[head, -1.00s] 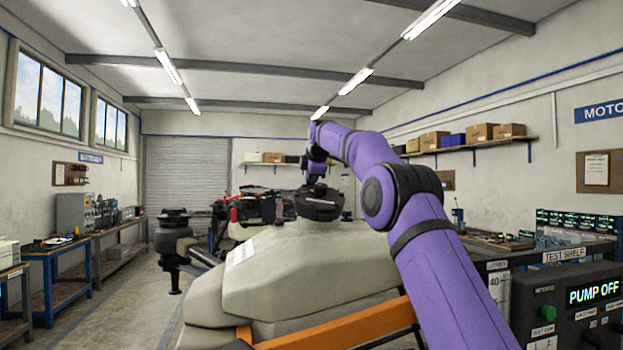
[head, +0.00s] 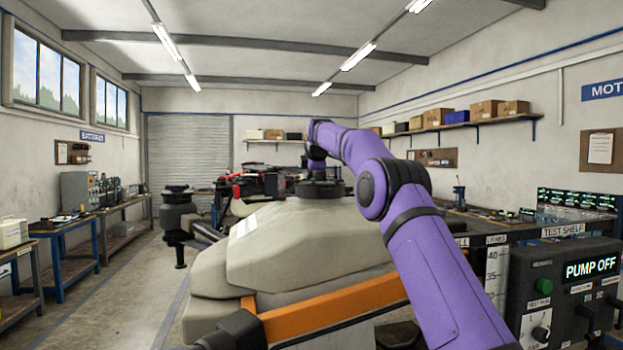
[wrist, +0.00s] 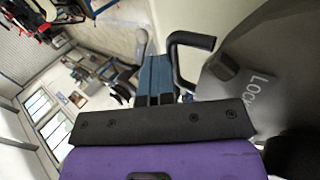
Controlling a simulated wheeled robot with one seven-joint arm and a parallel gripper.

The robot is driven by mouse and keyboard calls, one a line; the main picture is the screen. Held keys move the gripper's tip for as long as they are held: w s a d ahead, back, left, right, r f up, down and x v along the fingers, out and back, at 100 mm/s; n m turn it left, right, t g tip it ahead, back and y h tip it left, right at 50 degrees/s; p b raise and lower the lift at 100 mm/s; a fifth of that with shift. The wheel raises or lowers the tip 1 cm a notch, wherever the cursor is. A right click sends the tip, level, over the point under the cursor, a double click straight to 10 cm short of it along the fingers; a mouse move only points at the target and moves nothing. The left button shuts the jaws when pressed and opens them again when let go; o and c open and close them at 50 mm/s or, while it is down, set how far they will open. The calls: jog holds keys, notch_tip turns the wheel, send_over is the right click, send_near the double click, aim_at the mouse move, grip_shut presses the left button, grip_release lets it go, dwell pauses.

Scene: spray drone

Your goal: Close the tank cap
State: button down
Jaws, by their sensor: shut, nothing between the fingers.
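The beige tank (head: 300,240) stands in front of me. Its dark round cap (head: 322,189) sits on top and looks about level in the head view. In the wrist view the cap (wrist: 275,75) fills the right side, with the letters "LOCK" partly showing. A black bent bar (wrist: 192,40) stands at the cap's left edge. My gripper's blue fingers (wrist: 158,78) are shut and empty, left of the bar and cap. I cannot tell whether they touch the bar. In the head view my arm's end is just above the cap, its fingers hidden.
An orange bar (head: 330,308) runs across the tank's front. The test shelf with a "PUMP OFF" panel (head: 565,290) is at the right. A dark round part (head: 175,205) stands left of the tank. Workbenches (head: 65,250) line the left wall; the floor between is clear.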

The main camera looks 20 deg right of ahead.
jog(key=shift+s+f, duration=0.1)
jog(key=shift+f, duration=0.3)
jog(key=s+a+r+t, duration=0.1)
jog(key=s+r, duration=0.6)
jog(key=r, duration=0.3)
jog(key=s+a+r, duration=0.2)
jog(key=s+r, duration=0.5)
jog(key=r, duration=0.3)
jog(key=x, duration=1.4)
jog(key=shift+w+d+r, duration=0.35)
jog(key=shift+w, duration=0.05)
jog(key=shift+w+f, duration=0.15)
